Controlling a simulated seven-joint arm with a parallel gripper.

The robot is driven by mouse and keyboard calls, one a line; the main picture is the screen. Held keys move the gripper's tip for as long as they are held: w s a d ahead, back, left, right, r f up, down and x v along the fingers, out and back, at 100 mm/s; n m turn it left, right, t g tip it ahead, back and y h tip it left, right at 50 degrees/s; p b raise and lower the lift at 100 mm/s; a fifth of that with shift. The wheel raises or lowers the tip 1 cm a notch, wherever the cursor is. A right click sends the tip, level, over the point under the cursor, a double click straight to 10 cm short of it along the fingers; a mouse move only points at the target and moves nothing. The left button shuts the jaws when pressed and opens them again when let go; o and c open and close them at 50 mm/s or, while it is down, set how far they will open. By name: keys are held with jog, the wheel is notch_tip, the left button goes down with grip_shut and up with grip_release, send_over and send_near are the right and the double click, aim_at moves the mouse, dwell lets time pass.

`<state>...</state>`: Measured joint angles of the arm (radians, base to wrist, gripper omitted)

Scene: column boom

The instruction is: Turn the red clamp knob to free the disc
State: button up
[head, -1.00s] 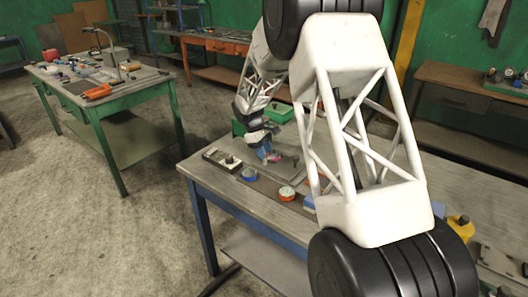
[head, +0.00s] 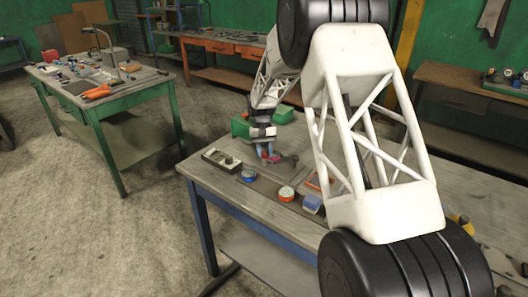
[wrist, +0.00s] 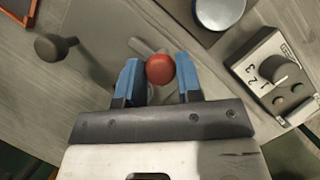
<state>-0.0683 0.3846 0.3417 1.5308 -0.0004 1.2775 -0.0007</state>
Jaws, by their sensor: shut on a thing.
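The red clamp knob (wrist: 160,69) is a small round ball between the two blue fingers of my gripper (wrist: 156,80) in the wrist view. The fingers are shut on it from both sides. A grey bar shows just beyond the knob, over a flat grey plate (wrist: 105,32). In the head view my gripper (head: 267,153) points down at the bench, with a bit of the red knob (head: 274,159) at its tips. I cannot tell which thing is the clamped disc; the parts below the knob are largely hidden by the gripper.
A control box (wrist: 272,70) with a dial marked with numbers stands to the right in the wrist view. A round silver-topped tin (wrist: 219,12) is above it. A dark round knob (wrist: 50,47) stands at left.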

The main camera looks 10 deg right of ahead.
jog(key=shift+m, duration=0.5)
jog(key=o, duration=0.9)
jog(key=shift+o, duration=0.2)
jog(key=v, duration=0.7)
jog(key=shift+d+r, duration=0.15)
jog(key=shift+r, duration=0.25)
jog(key=shift+w, duration=0.15)
